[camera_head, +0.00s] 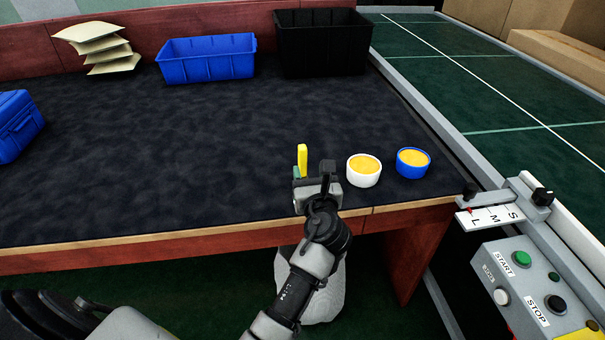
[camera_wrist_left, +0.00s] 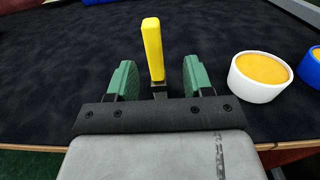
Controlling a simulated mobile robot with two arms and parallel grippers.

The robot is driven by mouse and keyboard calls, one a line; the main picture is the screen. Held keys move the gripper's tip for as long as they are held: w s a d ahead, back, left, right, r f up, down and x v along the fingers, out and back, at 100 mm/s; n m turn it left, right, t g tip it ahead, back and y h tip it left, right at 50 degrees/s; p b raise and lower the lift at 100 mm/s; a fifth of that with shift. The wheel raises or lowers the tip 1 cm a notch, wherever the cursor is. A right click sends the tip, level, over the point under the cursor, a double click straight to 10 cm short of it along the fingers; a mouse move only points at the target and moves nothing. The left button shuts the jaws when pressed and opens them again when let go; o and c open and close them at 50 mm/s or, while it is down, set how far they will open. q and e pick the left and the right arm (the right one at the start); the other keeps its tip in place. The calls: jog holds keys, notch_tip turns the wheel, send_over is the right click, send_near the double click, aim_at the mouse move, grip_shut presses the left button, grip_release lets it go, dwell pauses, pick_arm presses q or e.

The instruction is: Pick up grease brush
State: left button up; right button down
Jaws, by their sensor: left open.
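The grease brush (camera_wrist_left: 152,50) shows a yellow handle, which stands up between the two green fingers of my left gripper (camera_wrist_left: 156,80) in the left wrist view. The fingers are open, with a gap on each side of the brush. In the head view, the yellow handle (camera_head: 302,158) shows just beyond my left gripper (camera_head: 313,176), near the front edge of the dark table. The lower end of the brush is partly hidden by the gripper. My right gripper is not in view.
A white tub (camera_head: 363,177) and a blue tub (camera_head: 412,170) of yellow grease stand right of the gripper. A blue bin (camera_head: 207,68) and a black bin (camera_head: 322,62) stand at the back. A blue case (camera_head: 15,125) is at left. The table's middle is clear.

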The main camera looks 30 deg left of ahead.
aim_at(304, 160)
pick_arm(q)
jog(key=x, duration=0.5)
jog(key=shift+a, duration=0.55)
jog(key=shift+w+r, duration=0.1)
jog(key=shift+w, duration=0.05)
jog(key=c, duration=0.9)
grip_shut()
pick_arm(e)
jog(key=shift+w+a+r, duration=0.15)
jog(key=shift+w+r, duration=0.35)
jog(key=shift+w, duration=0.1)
pick_arm(q)
jog(key=shift+r, duration=0.1)
